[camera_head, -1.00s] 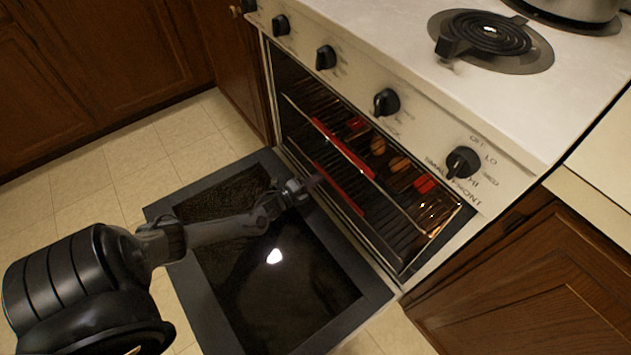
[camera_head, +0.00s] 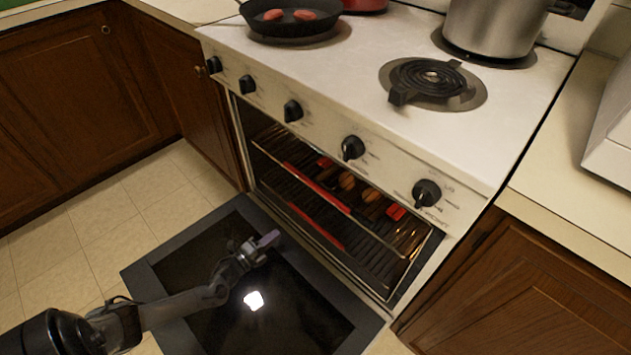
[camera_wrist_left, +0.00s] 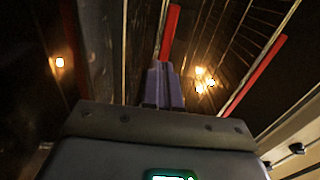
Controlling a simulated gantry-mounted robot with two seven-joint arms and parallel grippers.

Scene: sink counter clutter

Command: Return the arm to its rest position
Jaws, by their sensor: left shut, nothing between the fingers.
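My left arm comes in from the lower left in the head view. Its gripper (camera_head: 266,240) is shut and empty, above the lowered oven door (camera_head: 180,272) and just in front of the oven opening. In the left wrist view the closed fingers (camera_wrist_left: 162,85) point toward the oven racks, with nothing between them. The oven (camera_head: 300,210) is open, with racks edged in red and several brown and red items on the upper rack. My right gripper is in neither view.
A stovetop (camera_head: 330,75) above the oven holds a black pan (camera_head: 290,22) with two reddish pieces and a steel pot (camera_head: 490,25). Knobs line the front panel. Wooden cabinets (camera_head: 540,285) flank the stove. Tiled floor (camera_head: 100,215) left of the door is clear.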

